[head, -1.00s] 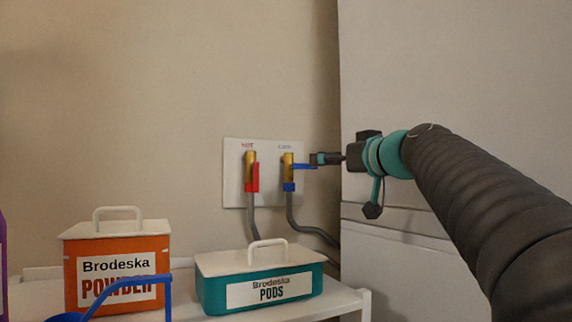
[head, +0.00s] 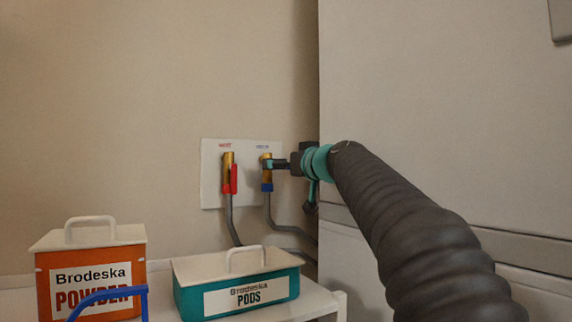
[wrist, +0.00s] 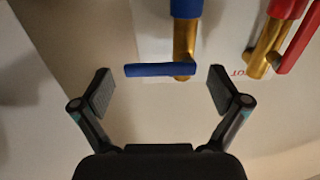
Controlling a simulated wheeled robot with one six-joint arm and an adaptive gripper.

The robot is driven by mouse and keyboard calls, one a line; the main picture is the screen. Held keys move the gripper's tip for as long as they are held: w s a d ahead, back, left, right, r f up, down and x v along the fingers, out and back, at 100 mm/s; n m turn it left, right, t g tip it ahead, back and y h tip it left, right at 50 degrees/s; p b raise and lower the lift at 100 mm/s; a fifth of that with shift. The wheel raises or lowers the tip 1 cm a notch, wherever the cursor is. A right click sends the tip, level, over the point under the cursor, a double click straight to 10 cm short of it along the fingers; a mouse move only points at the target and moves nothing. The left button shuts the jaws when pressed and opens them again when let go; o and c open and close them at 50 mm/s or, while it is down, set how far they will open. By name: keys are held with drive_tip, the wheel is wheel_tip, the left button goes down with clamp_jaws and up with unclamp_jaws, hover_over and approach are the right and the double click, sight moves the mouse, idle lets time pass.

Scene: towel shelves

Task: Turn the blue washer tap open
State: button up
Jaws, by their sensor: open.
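The blue washer tap is a brass valve (head: 265,158) with a blue collar (head: 267,187) on a white wall plate, under the right-hand label. In the wrist view its blue lever (wrist: 160,70) lies crosswise to the brass body (wrist: 184,38), between and slightly beyond my fingertips. My gripper (wrist: 160,88) is open, one finger off each end of the lever, with visible gaps and no clear contact. In the head view my gripper (head: 278,164) is at the tap and hides the lever.
The tap with the red lever (head: 233,179) is left of the blue one, its lever along the pipe. Grey hoses (head: 290,230) hang below. A teal pods box (head: 238,290) and an orange powder box (head: 90,280) stand on a white shelf. A large pale panel (head: 430,110) is close on the right.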

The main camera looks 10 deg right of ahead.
drive_tip(key=shift+c, duration=0.3)
drive_tip(key=c, duration=1.1)
drive_tip(key=shift+f, duration=0.1)
drive_tip(key=shift+s+a+f+m, duration=0.1)
drive_tip(key=shift+a+f+m, duration=0.35)
drive_tip(key=shift+m, duration=2.55)
drive_tip(key=shift+s+a+f+m, duration=0.15)
drive_tip(key=shift+f+m, duration=0.55)
drive_tip(key=shift+m, duration=2.3)
drive_tip(key=shift+s+a+f+m, duration=0.1)
drive_tip(key=shift+a+f+m, duration=0.35)
drive_tip(key=shift+m, duration=2.55)
drive_tip(key=shift+d+f, duration=0.1)
drive_tip(key=shift+f, duration=0.05)
